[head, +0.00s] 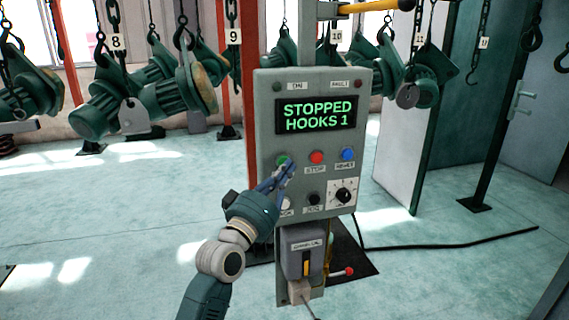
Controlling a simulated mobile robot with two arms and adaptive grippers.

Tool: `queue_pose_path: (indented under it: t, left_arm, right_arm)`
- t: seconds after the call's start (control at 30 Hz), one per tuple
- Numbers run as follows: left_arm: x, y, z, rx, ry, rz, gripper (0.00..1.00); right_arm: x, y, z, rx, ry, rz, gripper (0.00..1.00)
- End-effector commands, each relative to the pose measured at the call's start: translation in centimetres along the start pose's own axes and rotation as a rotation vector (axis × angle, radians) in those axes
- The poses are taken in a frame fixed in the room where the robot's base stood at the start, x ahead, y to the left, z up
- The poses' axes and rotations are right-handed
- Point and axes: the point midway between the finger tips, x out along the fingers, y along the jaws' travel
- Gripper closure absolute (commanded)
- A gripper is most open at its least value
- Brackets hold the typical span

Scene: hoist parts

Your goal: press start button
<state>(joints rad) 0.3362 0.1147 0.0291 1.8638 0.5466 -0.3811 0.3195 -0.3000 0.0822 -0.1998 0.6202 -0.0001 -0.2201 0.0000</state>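The grey control panel (266,120) stands upright in the middle of the head view. Its display (316,116) reads "STOPPED HOOKS 1" in green. The green button (282,160) is at the left of the button row, its label hidden behind my gripper. The red stop button (317,157) and a blue button (348,154) are to its right. My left gripper (285,170) is in front of the panel, its fingertips just below the green button. I cannot tell whether they touch it or how far the fingers are apart. My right gripper is not in view.
Green hoists (184,92) hang on chains behind the panel. A dial (344,195) and a black button (314,200) sit lower on the panel. A grey box (303,246) is on the post below. A black cable (450,243) crosses the floor at right. Floor at left is clear.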

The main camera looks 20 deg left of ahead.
Motion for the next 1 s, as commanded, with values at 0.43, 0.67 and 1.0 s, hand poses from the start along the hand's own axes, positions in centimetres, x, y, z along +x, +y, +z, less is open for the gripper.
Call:
queue_pose_path:
  t: [0.43,0.67,1.0]
  left_arm:
    - [0.29,-0.25,-0.15,0.001,0.0,0.0,1.0]
    - [0.61,-0.53,-0.28,0.0,0.0,0.001,1.0]
    - [0.64,-0.59,-0.28,0.0,0.0,0.0,1.0]
  right_arm:
    - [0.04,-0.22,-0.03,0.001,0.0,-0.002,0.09]
    - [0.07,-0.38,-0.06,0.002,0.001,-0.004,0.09]
    - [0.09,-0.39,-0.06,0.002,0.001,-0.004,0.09]
